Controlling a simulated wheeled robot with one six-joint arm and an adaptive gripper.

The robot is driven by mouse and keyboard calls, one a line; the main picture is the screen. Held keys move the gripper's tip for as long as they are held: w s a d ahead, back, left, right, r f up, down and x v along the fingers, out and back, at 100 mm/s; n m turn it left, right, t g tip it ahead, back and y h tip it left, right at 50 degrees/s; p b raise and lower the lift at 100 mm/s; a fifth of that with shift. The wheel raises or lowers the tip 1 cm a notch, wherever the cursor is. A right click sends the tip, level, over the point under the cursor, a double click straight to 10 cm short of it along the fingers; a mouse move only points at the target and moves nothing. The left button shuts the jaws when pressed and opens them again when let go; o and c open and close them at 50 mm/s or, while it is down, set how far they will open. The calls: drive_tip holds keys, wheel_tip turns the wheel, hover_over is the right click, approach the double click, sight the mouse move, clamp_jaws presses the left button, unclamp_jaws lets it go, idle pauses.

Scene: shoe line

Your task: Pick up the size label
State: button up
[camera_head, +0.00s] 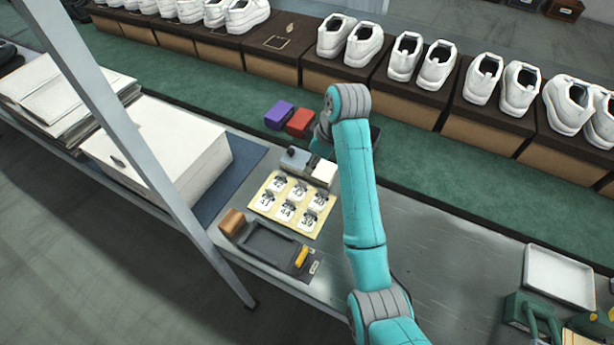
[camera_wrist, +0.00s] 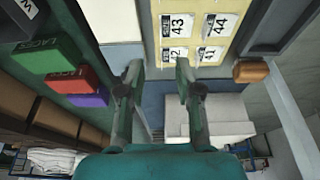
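The size labels are white tags with black numbers and dark clips, set in rows on a yellow card (camera_head: 260,205) on the grey bench. In the head view my teal arm largely hides the gripper, which is near the far side of the card.
Purple (camera_head: 279,115) and red (camera_head: 300,122) boxes stand on the green belt. A small grey device with a white block (camera_head: 322,172) stands behind the card. A dark tray (camera_head: 270,246) and a brown block (camera_head: 232,221) lie in front. A large white box (camera_head: 160,150) stands left. White shoes on boxes line the back.

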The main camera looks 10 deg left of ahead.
approach(301, 185)
drive_tip(key=shift+x, duration=3.5)
clamp_jaws()
